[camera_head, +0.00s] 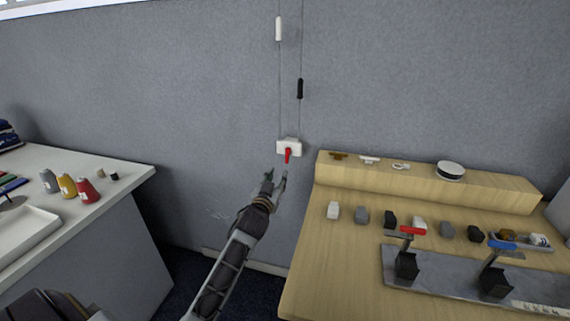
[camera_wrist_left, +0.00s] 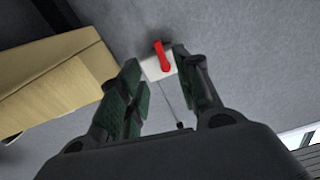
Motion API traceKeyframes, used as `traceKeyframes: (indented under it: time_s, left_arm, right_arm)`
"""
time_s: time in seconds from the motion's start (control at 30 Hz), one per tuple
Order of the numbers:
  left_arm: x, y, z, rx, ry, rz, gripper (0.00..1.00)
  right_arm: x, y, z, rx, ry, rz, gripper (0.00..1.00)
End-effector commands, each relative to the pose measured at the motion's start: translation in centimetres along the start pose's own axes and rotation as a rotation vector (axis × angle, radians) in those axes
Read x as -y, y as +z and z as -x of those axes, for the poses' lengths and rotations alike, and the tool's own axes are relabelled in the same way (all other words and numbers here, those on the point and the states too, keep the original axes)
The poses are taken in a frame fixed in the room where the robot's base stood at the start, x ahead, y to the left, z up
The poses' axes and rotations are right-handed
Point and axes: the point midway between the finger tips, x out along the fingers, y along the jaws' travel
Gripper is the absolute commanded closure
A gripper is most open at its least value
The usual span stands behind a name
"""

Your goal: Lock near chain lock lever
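The chain lock is a white box (camera_head: 283,148) on the grey wall with a red lever (camera_head: 288,155) on its front. In the head view the lever hangs downward. My left gripper (camera_head: 276,178) is just below and in front of the lock, apart from it as far as I can tell. In the left wrist view the white box (camera_wrist_left: 157,68) and red lever (camera_wrist_left: 162,56) appear beyond and between the open fingertips (camera_wrist_left: 157,72). Nothing is between the fingers. My right gripper is not in view.
Thin cords rise from the lock, with a black handle (camera_head: 300,88) and a white handle (camera_head: 278,28). A wooden table (camera_head: 300,270) with small blocks and clamps stands right. A white table (camera_head: 120,172) with thread spools stands left. The floor gap between them is clear.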

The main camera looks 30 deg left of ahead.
Motion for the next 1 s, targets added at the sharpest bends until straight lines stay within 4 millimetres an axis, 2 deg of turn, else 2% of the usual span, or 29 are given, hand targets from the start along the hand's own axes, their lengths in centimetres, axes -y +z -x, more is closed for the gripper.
traceKeyframes:
  time_s: [0.67, 1.0]
  left_arm:
    - [0.0, -0.1, -5.6, -0.001, 0.000, 0.000, 0.66]
    - [0.0, 0.0, -8.3, -0.001, 0.000, -0.002, 0.66]
  right_arm:
    - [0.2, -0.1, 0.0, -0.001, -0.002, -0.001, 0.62]
    - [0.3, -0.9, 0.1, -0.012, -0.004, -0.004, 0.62]
